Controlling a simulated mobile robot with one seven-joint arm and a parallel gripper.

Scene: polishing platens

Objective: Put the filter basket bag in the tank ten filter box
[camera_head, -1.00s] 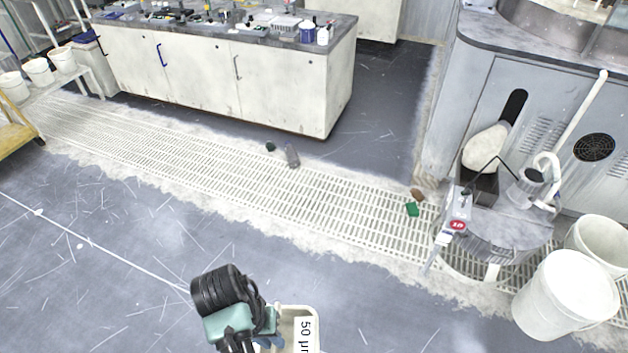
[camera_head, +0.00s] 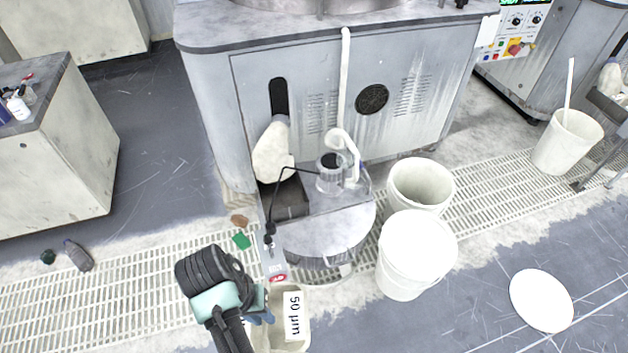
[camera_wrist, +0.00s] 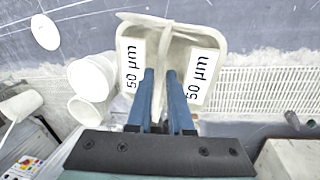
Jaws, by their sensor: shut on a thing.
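The filter basket bag (camera_head: 293,318) is a cream bag with "50 µm" labels. My gripper (camera_head: 265,310) holds it at the lower middle of the head view. In the wrist view the blue fingers of my gripper (camera_wrist: 160,80) close on the middle of the bag (camera_wrist: 212,38), and two labels show. A round grey tank (camera_head: 325,232) with a red number tag (camera_head: 278,278) stands beyond the bag; the tag is partly hard to read. A dark open box (camera_head: 291,203), apparently the filter box, sits at the tank's back left. The bag is apart from it, on the near side.
A cream rounded piece (camera_head: 271,153) stands behind the box. A pump (camera_head: 331,180) with a white hose sits on the tank. White buckets (camera_head: 403,272) stand to its right. A white disc (camera_head: 541,300) lies on the floor. Green and brown scraps lie left of the tank.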

